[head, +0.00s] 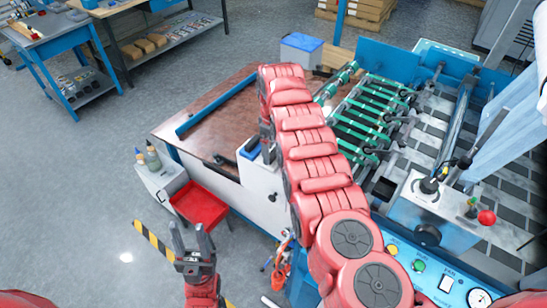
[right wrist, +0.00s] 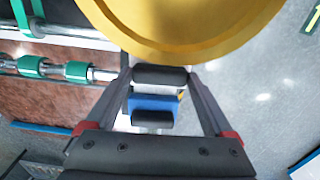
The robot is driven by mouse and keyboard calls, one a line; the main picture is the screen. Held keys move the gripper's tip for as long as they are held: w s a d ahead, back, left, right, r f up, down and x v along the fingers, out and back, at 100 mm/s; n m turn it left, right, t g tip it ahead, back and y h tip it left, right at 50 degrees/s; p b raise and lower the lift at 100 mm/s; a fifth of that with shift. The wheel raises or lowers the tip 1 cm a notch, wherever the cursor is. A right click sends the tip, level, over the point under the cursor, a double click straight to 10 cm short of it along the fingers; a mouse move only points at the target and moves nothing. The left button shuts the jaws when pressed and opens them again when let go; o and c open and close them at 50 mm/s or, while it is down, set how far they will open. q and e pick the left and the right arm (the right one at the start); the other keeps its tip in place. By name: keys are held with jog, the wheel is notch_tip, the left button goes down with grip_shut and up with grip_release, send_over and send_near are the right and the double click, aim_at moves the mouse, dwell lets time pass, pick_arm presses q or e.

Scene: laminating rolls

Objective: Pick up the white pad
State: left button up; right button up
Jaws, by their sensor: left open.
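I cannot make out a white pad for certain in either view. My left gripper (head: 190,232) is open and empty over the floor, in front of the red tray. My right arm reaches up across the middle of the head view and largely hides its own gripper. In the right wrist view my right gripper (right wrist: 160,78) has its two fingers apart. Black rounded parts and a blue piece (right wrist: 155,103) with some white around it show between the fingers. I cannot tell whether the fingers touch them.
A large yellow round thing (right wrist: 185,25) fills the top of the wrist view. A brown-topped table (head: 205,133) and the machine with green-banded rollers (head: 375,115) stand ahead. A red tray (head: 200,205) sits low on the left.

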aim_at(274, 151)
jog(key=c, duration=0.5)
jog(key=shift+w+r+b, duration=0.1)
jog(key=shift+r+b, duration=0.2)
jog(key=shift+r, duration=0.15)
notch_tip(274, 151, up, 7)
jog(key=shift+d+f+b, duration=0.1)
jog(key=shift+f+b, duration=0.05)
jog(key=shift+b, duration=1)
notch_tip(274, 151, up, 2)
jog(key=shift+r+p, duration=0.25)
jog(key=shift+p, duration=0.95)
